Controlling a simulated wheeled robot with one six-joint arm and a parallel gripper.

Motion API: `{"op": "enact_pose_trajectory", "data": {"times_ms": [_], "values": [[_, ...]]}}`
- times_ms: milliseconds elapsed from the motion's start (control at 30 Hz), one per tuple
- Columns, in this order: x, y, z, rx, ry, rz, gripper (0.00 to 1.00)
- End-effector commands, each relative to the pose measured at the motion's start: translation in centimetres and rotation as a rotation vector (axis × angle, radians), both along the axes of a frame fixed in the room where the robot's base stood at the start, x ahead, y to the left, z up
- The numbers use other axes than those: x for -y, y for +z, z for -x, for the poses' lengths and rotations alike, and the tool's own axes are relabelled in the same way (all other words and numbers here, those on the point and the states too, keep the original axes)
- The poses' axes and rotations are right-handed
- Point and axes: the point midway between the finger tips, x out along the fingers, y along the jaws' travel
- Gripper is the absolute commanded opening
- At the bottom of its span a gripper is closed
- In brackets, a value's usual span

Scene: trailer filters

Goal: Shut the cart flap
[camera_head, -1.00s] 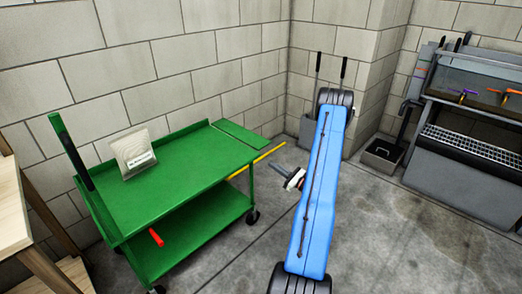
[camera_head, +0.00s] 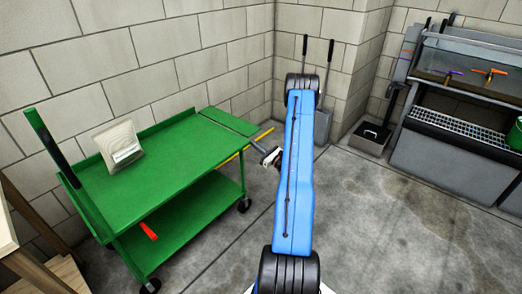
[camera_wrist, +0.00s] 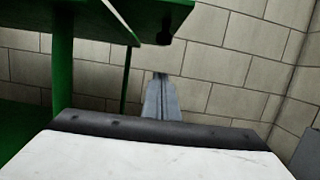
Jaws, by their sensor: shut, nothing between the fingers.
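The green cart (camera_head: 150,175) stands against the block wall, with its flat green flap (camera_head: 228,122) at the right end, roughly level with the cart top. A thin seam shows between flap and top. My gripper (camera_head: 261,149) is shut and empty, at the flap's front right corner; contact cannot be told from the head view. In the wrist view the gripper's grey fingers (camera_wrist: 161,98) point away from the camera, below the dark end of a green overhead panel (camera_wrist: 158,14), likely the flap. A green cart leg (camera_wrist: 63,75) stands left of them.
A pale packet (camera_head: 121,147) stands on the cart top near an upright green panel (camera_head: 52,140). Long-handled tools (camera_head: 323,85) lean at the corner. A grey bench (camera_head: 455,140) stands right. Floor between is clear.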

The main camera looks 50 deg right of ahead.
Motion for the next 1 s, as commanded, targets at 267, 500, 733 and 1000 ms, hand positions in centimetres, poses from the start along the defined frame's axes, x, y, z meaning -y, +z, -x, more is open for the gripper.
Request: {"op": "enact_pose_trajectory", "data": {"times_ms": [267,500,733,1000], "values": [[0.0,3.2,0.3,0.001,-0.001,0.001,0.00],[-0.1,3.8,0.3,0.000,-0.001,0.000,0.00],[-0.1,3.8,0.3,0.000,-0.001,0.000,0.00],[0.1,4.1,-0.6,0.003,0.000,0.034,0.00]]}}
